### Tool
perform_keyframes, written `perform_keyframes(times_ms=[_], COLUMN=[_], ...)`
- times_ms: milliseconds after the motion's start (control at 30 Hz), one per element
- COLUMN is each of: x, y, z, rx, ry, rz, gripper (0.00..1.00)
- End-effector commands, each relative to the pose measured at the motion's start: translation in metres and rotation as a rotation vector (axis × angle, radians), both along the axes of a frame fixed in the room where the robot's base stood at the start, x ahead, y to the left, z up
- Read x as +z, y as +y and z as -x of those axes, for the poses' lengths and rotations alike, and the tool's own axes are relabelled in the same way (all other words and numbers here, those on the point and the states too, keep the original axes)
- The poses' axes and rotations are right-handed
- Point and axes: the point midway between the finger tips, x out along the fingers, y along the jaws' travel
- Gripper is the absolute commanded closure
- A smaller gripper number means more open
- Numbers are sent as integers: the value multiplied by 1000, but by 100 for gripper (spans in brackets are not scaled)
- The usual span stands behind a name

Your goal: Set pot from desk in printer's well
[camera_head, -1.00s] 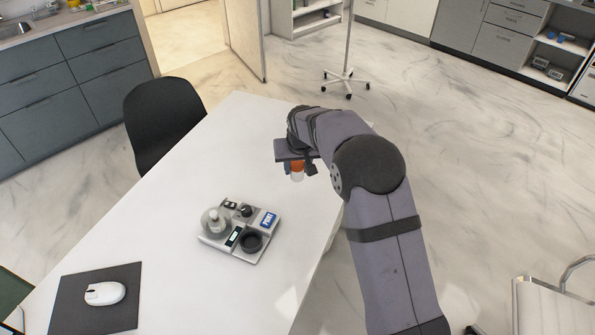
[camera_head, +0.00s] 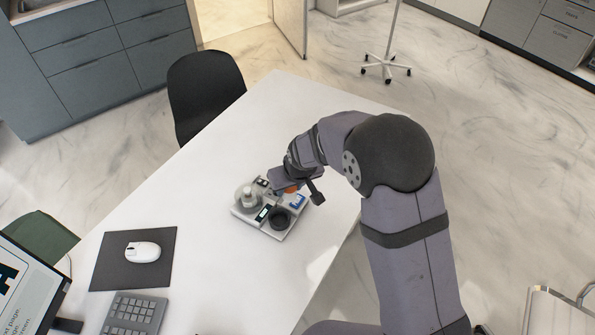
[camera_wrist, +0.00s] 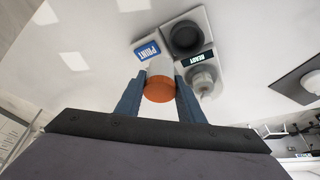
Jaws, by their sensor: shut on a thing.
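My gripper (camera_wrist: 160,97) is shut on a small pot (camera_wrist: 159,86) with an orange lid and a pale body, held between its two blue fingers in the wrist view. In the head view the pot's orange lid (camera_head: 290,189) shows just above the back right of the printer, partly hidden by my gripper (camera_head: 294,190). The printer (camera_head: 266,226) is a light grey unit on the white desk (camera_head: 190,215). Its dark round well (camera_head: 280,217) is at its front right and looks empty. In the wrist view the well (camera_wrist: 186,36) lies beyond the pot, beside the blue PRINT label.
A clear dome with a white piece (camera_head: 248,198) stands on the printer's left side. A mouse (camera_head: 142,252) on a dark mat, a keyboard (camera_head: 135,313) and a monitor (camera_head: 28,290) are at the left. The desk around the printer is bare. A black chair (camera_head: 204,92) stands behind.

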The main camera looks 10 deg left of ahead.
Motion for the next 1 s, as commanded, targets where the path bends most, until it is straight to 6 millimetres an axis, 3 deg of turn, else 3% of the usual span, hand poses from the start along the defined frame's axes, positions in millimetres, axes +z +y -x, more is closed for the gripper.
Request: perform_keyframes(times_ms=[500,1000], x=[-9,-7], y=[16,26], z=[32,38], rx=[446,1046], ry=[1,-1], rz=[-3,-3], gripper=[87,87])
